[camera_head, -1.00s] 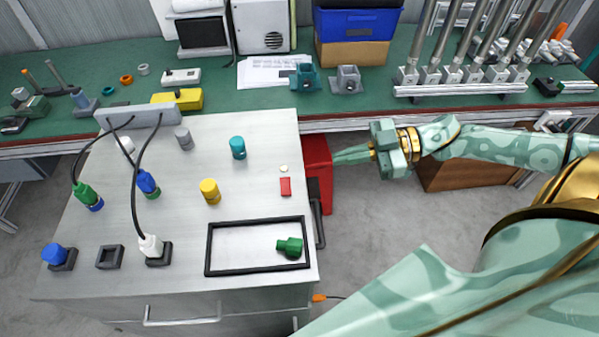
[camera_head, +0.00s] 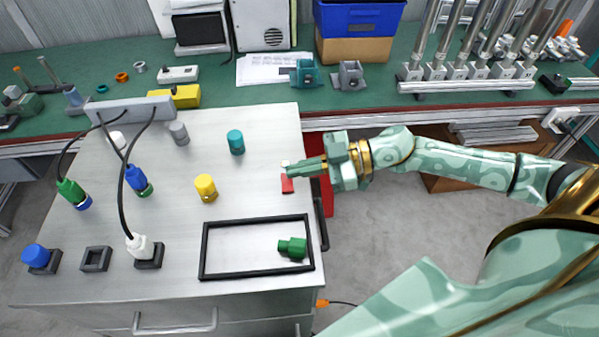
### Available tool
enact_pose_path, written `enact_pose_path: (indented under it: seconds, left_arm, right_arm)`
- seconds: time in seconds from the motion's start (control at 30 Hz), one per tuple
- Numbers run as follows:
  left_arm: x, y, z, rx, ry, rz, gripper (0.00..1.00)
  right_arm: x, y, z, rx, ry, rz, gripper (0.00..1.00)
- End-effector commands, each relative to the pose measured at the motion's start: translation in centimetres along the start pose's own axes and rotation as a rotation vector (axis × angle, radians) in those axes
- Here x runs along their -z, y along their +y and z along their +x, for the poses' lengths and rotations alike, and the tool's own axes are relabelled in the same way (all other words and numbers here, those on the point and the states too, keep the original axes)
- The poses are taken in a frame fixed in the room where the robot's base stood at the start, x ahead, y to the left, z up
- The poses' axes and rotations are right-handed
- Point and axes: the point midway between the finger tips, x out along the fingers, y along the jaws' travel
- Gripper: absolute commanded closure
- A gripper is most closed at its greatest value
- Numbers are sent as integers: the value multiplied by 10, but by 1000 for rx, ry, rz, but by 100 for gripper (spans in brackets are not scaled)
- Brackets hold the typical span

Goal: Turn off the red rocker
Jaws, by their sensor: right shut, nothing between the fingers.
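The red rocker (camera_head: 287,185) is a small red rectangle near the right edge of the grey-white table top (camera_head: 255,205). A small pale round piece (camera_head: 285,163) sits just behind it and is partly covered by my fingertips. My right gripper (camera_head: 293,169) comes in from the right. Its fingers are closed together and empty, with the tips over or just above the rocker's far end. I cannot tell whether they touch it. The rocker's tilt is too small to read. My left gripper is not in view.
A black frame (camera_head: 206,250) with a green connector (camera_head: 292,247) lies in front of the rocker. Yellow (camera_head: 206,188) and teal (camera_head: 236,142) cylinders stand to its left. Cabled plugs, including a white one (camera_head: 139,246), are further left. A green workbench (camera_head: 270,92) runs behind.

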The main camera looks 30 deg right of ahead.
Motion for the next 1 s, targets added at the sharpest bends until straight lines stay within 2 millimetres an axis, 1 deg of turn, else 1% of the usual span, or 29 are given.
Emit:
enact_pose_path:
  seconds: [0.03,0.1,0.47,0.6,0.77,0.87,0.97,1.0]
  left_arm:
    - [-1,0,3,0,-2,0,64]
    - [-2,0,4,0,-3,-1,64]
    - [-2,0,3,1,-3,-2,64]
    - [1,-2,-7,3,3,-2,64]
    - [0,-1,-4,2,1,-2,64]
    - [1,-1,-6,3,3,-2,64]
    - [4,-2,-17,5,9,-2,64]
    - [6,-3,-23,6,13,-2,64]
  right_arm:
    - [-5,0,1,0,0,1,100]
    - [-8,0,2,-1,-1,0,100]
    - [-8,0,1,0,0,2,100]
    - [-11,3,2,20,0,84,100]
    - [-14,1,3,20,-1,81,100]
    - [-11,2,1,20,-1,80,100]
    - [-1,6,-4,18,0,79,100]
    - [6,9,-8,17,0,78,100]
